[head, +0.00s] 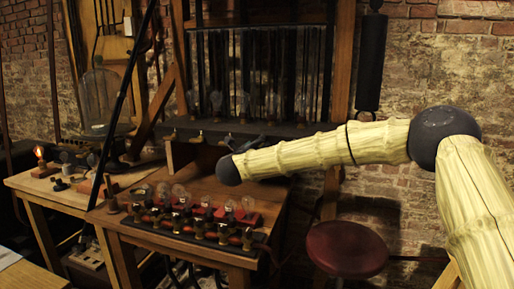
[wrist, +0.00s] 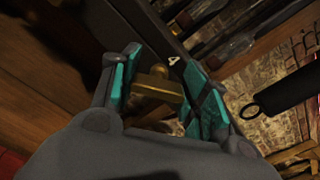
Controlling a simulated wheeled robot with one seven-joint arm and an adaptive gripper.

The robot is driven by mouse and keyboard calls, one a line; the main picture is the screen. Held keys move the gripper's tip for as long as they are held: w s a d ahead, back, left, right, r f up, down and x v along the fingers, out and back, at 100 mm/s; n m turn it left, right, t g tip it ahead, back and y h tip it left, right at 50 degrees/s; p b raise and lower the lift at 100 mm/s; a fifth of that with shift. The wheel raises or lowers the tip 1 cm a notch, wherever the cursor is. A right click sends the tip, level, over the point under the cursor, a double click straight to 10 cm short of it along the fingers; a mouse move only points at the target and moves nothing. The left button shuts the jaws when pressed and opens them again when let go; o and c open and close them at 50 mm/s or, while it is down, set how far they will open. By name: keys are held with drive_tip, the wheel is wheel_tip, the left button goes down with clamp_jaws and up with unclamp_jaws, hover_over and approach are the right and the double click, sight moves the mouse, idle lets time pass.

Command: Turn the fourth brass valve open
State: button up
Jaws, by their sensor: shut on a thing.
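The fourth brass valve (wrist: 156,88) shows in the wrist view between my gripper's teal pads. A white number 4 is marked beside it on the dark rail (wrist: 150,32). My gripper (wrist: 162,72) is shut on the valve's brass handle, which spans crosswise between the two fingers. In the head view the dark rail (head: 190,128) runs along the shelf front above the bench. My arm reaches in from the right, and its dark wrist joint hides part of the bench back. The valve's turn angle cannot be told.
Below the rail, a wooden bench (head: 275,213) holds several bulbs and red-and-brass fittings. A red stool (head: 346,249) stands at right. A lit candle-like bulb (head: 39,153) and a glass jar (head: 100,98) are at left. A dark cylinder (head: 370,62) hangs by the brick wall.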

drive_tip(key=n+p, duration=0.1)
drive_tip(key=n, duration=0.4)
drive_tip(key=shift+a+n, duration=0.1)
drive_tip(key=shift+n, duration=0.2)
drive_tip(key=n+p, duration=0.1)
drive_tip(key=n, duration=0.2)
drive_tip(key=n+p, duration=0.1)
drive_tip(key=n, duration=0.1)
drive_tip(key=shift+f+n, duration=0.2)
drive_tip(key=shift+n, duration=0.2)
drive_tip(key=o, duration=1)
drive_tip(key=v, duration=1.2)
drive_tip(key=shift+a, duration=0.1)
